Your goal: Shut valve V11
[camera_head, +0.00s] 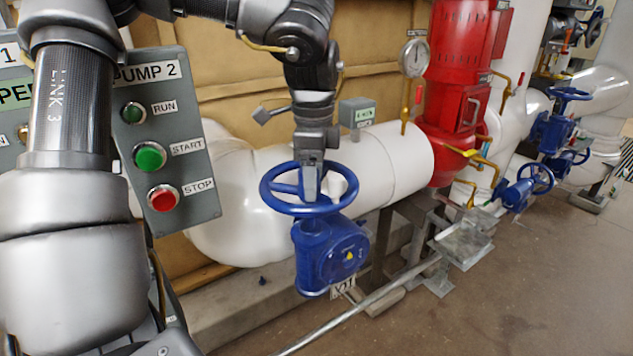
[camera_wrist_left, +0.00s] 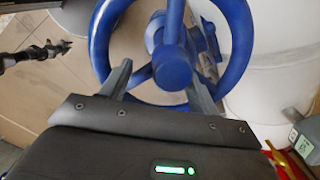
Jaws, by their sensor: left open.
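The blue valve (camera_head: 333,255) stands at the middle of the head view, in front of a white pipe, with a tag (camera_head: 343,287) below it that is partly hidden and reads like V11. Its blue handwheel (camera_head: 300,209) lies roughly level on top. My left gripper (camera_head: 311,182) comes down from above onto the wheel. In the left wrist view the handwheel (camera_wrist_left: 238,40) fills the top, and my open left gripper (camera_wrist_left: 160,88) has one finger on each side of the hub end of a spoke. Whether the fingers touch it I cannot tell.
A PUMP 2 panel (camera_head: 165,140) hangs at the left, beside my arm. A red pump (camera_head: 458,80) stands behind to the right. Other blue valves (camera_head: 515,196) stand farther right. A metal rail (camera_head: 360,307) runs low in front. The floor at the lower right is clear.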

